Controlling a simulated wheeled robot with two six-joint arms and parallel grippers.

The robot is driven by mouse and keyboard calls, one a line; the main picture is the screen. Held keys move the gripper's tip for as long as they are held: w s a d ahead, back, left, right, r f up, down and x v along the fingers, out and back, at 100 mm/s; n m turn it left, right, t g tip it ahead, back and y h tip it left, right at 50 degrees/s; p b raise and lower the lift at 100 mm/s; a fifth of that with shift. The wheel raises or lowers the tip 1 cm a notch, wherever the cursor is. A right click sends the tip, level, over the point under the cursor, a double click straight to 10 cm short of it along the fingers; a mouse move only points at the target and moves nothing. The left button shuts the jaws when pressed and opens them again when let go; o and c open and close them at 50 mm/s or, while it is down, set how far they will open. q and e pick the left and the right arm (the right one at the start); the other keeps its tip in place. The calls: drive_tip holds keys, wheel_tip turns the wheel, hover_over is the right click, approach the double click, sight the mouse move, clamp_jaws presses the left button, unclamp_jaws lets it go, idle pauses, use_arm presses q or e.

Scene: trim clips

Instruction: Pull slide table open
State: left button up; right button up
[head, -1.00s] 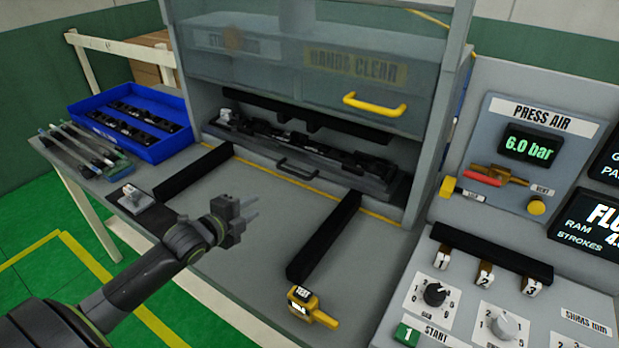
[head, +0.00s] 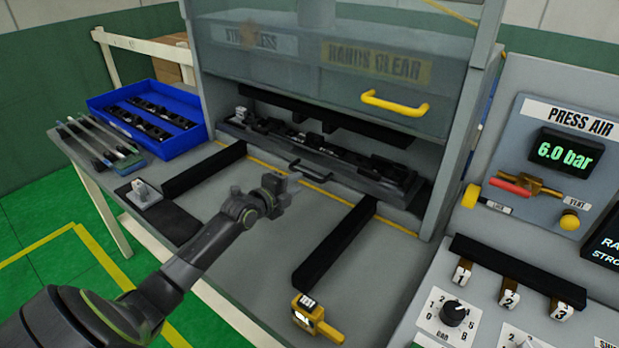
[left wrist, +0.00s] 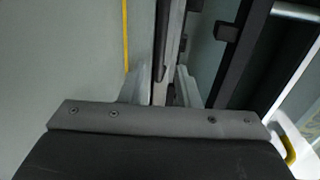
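The slide table (head: 350,165) is a long dark grey tray with black fixtures on it, seated under the press guard. Its small black handle (head: 312,174) is on the front face. My left gripper (head: 292,182) is just in front of the handle's left end in the head view. In the left wrist view the two fingers (left wrist: 158,85) stand apart with the slide table's front edge (left wrist: 165,45) running between and beyond them. I cannot tell whether the fingers touch the handle. The right gripper is not in view.
Two black rails (head: 335,245) (head: 203,169) flank the clear bench strip in front. A yellow guard handle (head: 395,104) hangs above. A yellow gauge (head: 315,318) lies near the front edge. A blue bin (head: 150,118) stands left, the control panel (head: 530,200) right.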

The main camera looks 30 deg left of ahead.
sight(308, 177)
use_arm(q)
drive_tip(key=x, duration=0.7)
drive_tip(key=shift+w+d+b, duration=0.15)
drive_tip(key=shift+b, duration=0.15)
clamp_jaws()
